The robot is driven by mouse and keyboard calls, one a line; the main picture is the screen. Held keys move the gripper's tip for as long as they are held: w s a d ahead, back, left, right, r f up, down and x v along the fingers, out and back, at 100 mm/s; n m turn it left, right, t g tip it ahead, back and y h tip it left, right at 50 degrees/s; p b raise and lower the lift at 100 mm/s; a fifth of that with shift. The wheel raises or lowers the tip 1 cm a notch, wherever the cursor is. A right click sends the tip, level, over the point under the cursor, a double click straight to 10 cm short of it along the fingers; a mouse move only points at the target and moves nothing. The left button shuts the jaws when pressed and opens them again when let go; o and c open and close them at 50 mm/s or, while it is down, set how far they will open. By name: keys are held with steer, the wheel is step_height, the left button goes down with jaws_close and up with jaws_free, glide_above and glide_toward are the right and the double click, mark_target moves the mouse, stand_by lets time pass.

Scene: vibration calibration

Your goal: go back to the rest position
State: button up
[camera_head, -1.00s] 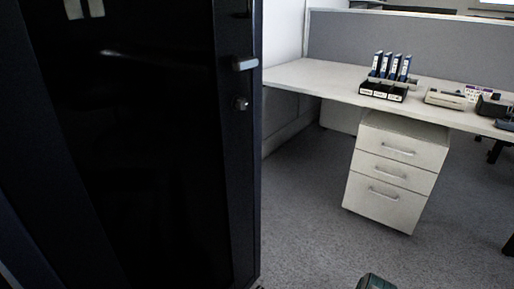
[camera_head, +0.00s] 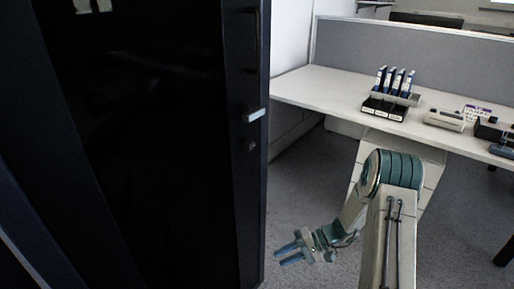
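My gripper (camera_head: 284,253) is low in the centre of the head view, in front of the grey floor. Its two blue fingers point left and stand a little apart, with nothing seen between them. It is to the right of a tall dark cabinet (camera_head: 160,150), clear of its edge in the picture. My arm rises at the lower right and bends at a teal joint in front of the white drawer unit.
The dark cabinet's door has a light handle (camera_head: 254,115) and looks shut. A white desk (camera_head: 330,92) at the right carries a black rack with blue-topped items (camera_head: 391,95) and a pale device (camera_head: 444,119). The drawer unit (camera_head: 432,160) stands beneath. Grey floor (camera_head: 315,185) shows between cabinet and drawers.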

steer(key=s+d+r+t+h+p, duration=0.1)
steer(key=s+r+h+p, duration=0.3)
steer(key=r, duration=1.2)
steer(key=s+d+r+t+h+p, duration=0.2)
steer(key=s+r+p, duration=0.7)
steer(key=r, duration=0.7)
steer(key=s+d+r+n+t+h+p, duration=0.1)
steer(key=s+r+h+p, duration=0.5)
steer(key=r, duration=1)
steer(key=shift+s+d+t+h+p, duration=0.3)
steer(key=shift+d+t+p, duration=0.2)
steer(key=shift+d+p, duration=0.45)
